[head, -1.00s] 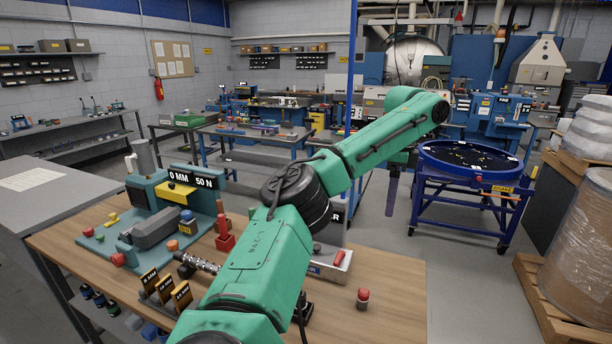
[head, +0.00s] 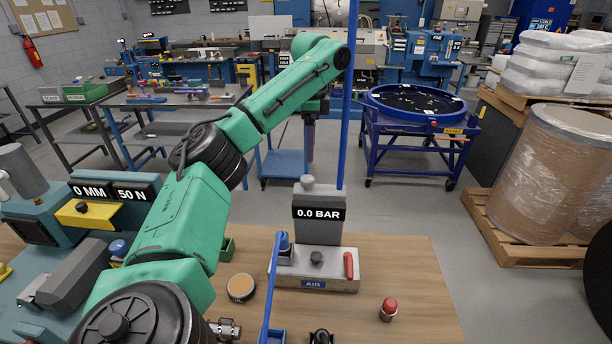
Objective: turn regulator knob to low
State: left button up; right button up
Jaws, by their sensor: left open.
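The air unit has a grey base (head: 335,282) labelled AIR and a display (head: 319,213) reading 0.0 BAR. On it are a blue knob-like part (head: 283,241) at the left, a small dark knob (head: 316,257) in the middle and a red handle (head: 348,265) at the right. I cannot tell which is the regulator knob or read a low mark. My left arm crosses the view. My left gripper (head: 309,152) hangs down beyond the air unit, above and behind it in the picture, open and touching nothing. Its fingers are small and hard to make out. My right gripper is out of view.
A blue tube (head: 268,295) runs along the unit's left side. A red-topped part (head: 388,308) and a round orange-topped tin (head: 241,288) stand on the wooden table (head: 420,275). The press fixture (head: 85,265) is at left. A blue drum stand (head: 410,130) is behind.

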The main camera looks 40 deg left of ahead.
aim_at(307, 178)
pick_arm(q)
jog(key=f, duration=0.3)
jog(key=shift+w+a+f, duration=0.15)
jog(key=shift+w+f, duration=0.15)
jog(key=shift+f, duration=0.1)
jog(key=f, duration=0.1)
jog(key=a+f, duration=0.1)
jog(key=f, duration=0.1)
jog(key=a+f, duration=0.1)
jog(key=f, duration=0.1)
jog(key=shift+a+f, duration=0.1)
jog(key=shift+s+d+f, duration=0.1)
jog(key=shift+d+f, duration=0.15)
jog(key=shift+f, duration=0.25)
jog(key=shift+s+d+f, duration=0.1)
jog(key=shift+d+f, duration=0.15)
jog(key=shift+f, duration=0.25)
jog(key=shift+d+f, duration=0.15)
jog(key=shift+f, duration=0.05)
jog(key=shift+w+f, duration=0.15)
jog(key=shift+a, duration=0.25)
jog(key=shift+c, duration=0.3)
jog(key=shift+a, duration=0.1)
jog(key=c, duration=0.6)
grip_shut()
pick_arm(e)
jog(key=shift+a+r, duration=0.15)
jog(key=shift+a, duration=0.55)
